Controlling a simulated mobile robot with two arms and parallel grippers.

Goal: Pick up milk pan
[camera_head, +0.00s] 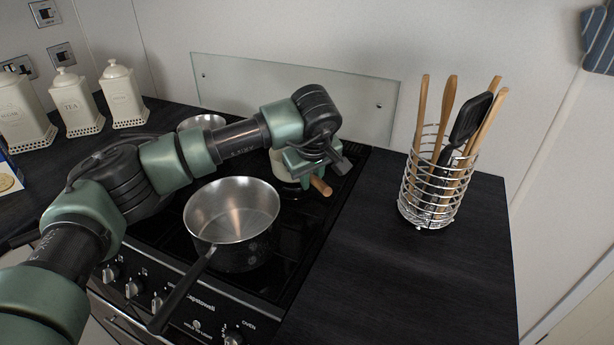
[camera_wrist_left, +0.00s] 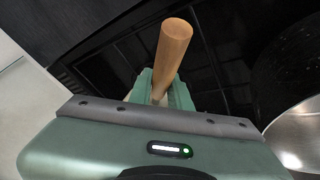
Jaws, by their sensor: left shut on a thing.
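A cream pan (camera_head: 284,168), which I take for the milk pan, is at the back right of the hob. My left arm hides much of it. Its round wooden handle (camera_head: 321,187) sticks out toward the front right. My left gripper (camera_head: 312,172) is over the handle and shut on it. In the left wrist view, the wooden handle (camera_wrist_left: 172,50) rises between the fingers of the left gripper (camera_wrist_left: 160,92). I cannot tell whether the pan is off the hob. My right gripper is not in view.
A steel saucepan (camera_head: 232,208) stands on the front of the hob, its black handle pointing forward. Another steel pan (camera_head: 202,121) is behind my arm. A wire utensil holder (camera_head: 431,190) stands right on the worktop (camera_head: 390,270). A glass splashback (camera_head: 240,75) is behind.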

